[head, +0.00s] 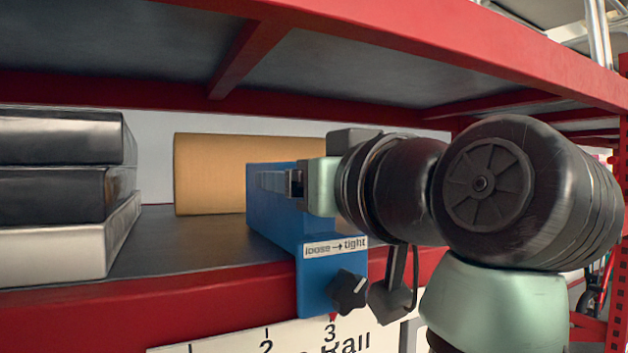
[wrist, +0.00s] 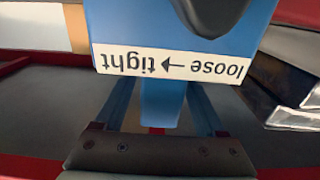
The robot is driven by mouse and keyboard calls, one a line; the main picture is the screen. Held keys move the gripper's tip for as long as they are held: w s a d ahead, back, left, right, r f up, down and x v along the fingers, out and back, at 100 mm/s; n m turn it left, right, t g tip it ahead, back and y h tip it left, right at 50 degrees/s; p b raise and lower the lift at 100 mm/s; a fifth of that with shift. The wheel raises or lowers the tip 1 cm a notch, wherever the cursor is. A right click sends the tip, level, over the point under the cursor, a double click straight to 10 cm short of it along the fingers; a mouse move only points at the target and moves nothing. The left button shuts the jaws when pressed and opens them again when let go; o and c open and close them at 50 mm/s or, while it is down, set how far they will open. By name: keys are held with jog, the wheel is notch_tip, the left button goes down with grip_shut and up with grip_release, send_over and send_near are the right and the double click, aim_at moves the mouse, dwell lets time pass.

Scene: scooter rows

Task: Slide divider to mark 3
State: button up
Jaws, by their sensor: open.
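The blue divider (head: 275,215) stands on the shelf, its front flap hanging over the red edge with a "loose → tight" label (head: 336,247) and a black star knob (head: 349,292). A small red pointer (head: 332,317) under the flap appears right above the 3 on the white rail scale (head: 280,338). My gripper (head: 278,183) is at the divider's upper part. In the wrist view my gripper (wrist: 159,95) is open, one finger on each side of a blue part of the divider (wrist: 150,25); contact cannot be told. The label appears upside down there.
A stack of black and white boxes (head: 65,190) stands at the left, with bare shelf between it and the divider. A tan box (head: 215,175) stands behind the divider. The red upper shelf (head: 400,38) hangs low overhead. A red upright (head: 618,220) is at the right.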

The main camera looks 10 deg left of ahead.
jog(key=b+v, duration=0.6)
jog(key=v, duration=0.6)
jog(key=shift+s, duration=0.25)
jog(key=shift+d, duration=0.15)
